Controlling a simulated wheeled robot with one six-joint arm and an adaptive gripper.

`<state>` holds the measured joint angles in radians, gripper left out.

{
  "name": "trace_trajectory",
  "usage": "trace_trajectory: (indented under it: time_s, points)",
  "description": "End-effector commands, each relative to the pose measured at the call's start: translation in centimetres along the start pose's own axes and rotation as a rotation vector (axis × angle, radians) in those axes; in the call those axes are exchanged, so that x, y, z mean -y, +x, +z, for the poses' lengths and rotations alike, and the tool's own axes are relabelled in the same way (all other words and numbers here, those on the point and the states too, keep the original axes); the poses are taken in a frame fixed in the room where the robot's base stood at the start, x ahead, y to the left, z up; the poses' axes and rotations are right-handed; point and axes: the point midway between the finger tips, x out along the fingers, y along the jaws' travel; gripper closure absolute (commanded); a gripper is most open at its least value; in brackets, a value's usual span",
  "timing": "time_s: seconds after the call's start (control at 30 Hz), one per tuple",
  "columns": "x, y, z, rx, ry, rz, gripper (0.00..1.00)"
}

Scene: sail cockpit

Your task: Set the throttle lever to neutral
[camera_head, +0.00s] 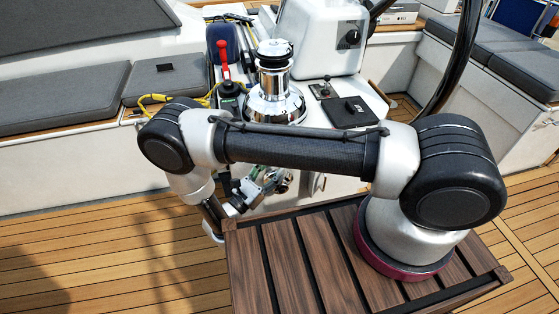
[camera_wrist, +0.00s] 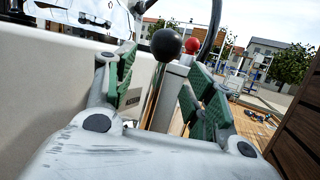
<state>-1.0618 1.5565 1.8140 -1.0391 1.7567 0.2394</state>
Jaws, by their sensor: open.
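In the wrist view, a lever with a black ball knob (camera_wrist: 166,45) on a shiny metal rod stands between the green-padded fingers of my gripper (camera_wrist: 163,75). I take it for the throttle lever. It leans slightly, with the knob toward the upper right. The fingers are open, one on each side of the rod, with visible gaps. The rod's lower end is hidden behind my gripper body. A red ball knob (camera_wrist: 193,45) shows just behind and right of the black one. In the head view my gripper (camera_head: 262,184) is low beside the white console, and the lever cannot be made out clearly.
The white console (camera_head: 310,39) carries a chrome winch (camera_head: 274,85), a red-handled lever (camera_head: 223,50) and a small black joystick (camera_head: 326,86). Yellow rope (camera_head: 155,99) lies left of the winch. Grey cushioned benches (camera_head: 62,97) flank the cockpit. Teak deck (camera_head: 110,255) is clear at left.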

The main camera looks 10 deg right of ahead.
Motion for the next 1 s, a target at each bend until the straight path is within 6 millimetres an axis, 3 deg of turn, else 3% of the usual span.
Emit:
trace_trajectory:
  time_s: [0.2, 0.4, 1.0]
  points:
    - [0.0, -4.9, 0.0, 0.000, 0.002, 0.003, 0.46]
    - [0.0, -7.2, 0.0, 0.000, 0.000, 0.001, 0.46]
    - [-0.1, -7.4, 0.1, -0.002, 0.001, -0.004, 0.46]
